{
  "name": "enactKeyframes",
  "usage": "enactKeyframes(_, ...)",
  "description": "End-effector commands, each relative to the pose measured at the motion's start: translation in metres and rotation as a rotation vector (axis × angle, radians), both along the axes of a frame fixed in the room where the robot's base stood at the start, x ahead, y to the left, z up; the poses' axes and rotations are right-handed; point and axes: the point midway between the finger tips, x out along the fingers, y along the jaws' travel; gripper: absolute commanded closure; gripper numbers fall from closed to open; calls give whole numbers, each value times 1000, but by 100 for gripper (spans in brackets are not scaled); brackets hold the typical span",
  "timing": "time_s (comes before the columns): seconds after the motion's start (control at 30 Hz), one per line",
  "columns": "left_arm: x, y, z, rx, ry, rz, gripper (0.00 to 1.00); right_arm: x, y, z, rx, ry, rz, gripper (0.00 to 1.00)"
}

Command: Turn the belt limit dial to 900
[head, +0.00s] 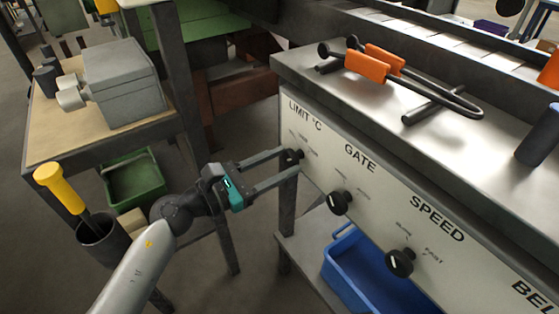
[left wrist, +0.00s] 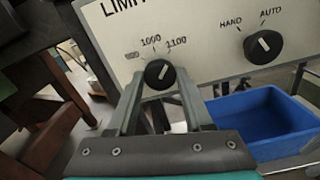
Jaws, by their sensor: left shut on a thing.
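The limit dial (head: 294,156) is a small black knob at the left end of a pale panel, under the label LIMIT °C. It also shows in the left wrist view (left wrist: 160,74), with 1000 and 1100 printed above it and a blurred mark to their left. A white line crosses its face, tilted toward the upper right; I cannot tell exactly which mark it meets. My left gripper (head: 290,160) reaches in from the left and is shut on the limit dial, one finger on each side. My right gripper is in neither view.
The GATE knob (head: 339,203) and SPEED knob (head: 399,262) sit to the right on the panel. A blue bin (head: 345,270) stands below. Orange-handled tongs (head: 368,66) lie on top. A wooden bench (head: 45,143) with a grey box stands at left.

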Motion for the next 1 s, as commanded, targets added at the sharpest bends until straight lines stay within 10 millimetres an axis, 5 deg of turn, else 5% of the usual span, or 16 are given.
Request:
enactKeyframes(0.4, 0, 1, 2, -190, 268, 0, 100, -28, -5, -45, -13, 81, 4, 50)
enactKeyframes(1.0, 1, 1, 2, -526, 728, 2, 100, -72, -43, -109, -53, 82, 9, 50)
